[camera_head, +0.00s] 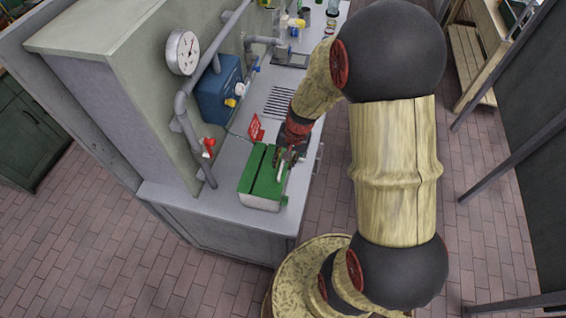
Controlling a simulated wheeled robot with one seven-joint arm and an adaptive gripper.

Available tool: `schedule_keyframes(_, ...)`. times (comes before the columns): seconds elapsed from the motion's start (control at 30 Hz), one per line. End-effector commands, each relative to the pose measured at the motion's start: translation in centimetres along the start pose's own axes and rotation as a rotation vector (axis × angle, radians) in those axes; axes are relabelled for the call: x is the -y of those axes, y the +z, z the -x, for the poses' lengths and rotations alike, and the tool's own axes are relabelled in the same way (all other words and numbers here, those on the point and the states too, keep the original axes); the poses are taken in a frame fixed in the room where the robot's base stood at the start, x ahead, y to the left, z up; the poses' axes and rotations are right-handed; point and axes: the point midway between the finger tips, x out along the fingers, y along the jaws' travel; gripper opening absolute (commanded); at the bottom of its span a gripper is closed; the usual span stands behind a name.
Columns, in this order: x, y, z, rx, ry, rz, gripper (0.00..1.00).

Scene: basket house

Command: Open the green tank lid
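The green tank lid (266,172) lies on top of a pale box-shaped tank (259,203) at the near end of the grey counter. It looks closed, lying flat. My gripper (284,163) is over the lid's right part, close to a pale handle-like piece (280,172). My arm comes down to it from the upper right. The fingers are small and dark here, and I cannot tell whether they are open or touching the lid.
A red sign (256,128) stands just behind the tank. A grey pipe with a red valve (208,147), a blue box (219,90) and a round gauge (183,52) are on the wall side. Bottles and a sink area lie farther back.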

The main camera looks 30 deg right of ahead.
Motion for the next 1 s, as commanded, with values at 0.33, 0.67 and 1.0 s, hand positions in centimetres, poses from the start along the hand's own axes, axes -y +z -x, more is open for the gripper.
schedule_keyframes(0.33, 0.02, 0.0, -1.21, 0.0, 0.0, 0.0, 0.27)
schedule_keyframes(0.67, 0.0, 0.02, -1.18, 0.0, 0.0, 0.0, 0.14)
schedule_keyframes(1.0, 0.0, 0.02, -1.18, 0.0, 0.0, 0.0, 0.0)
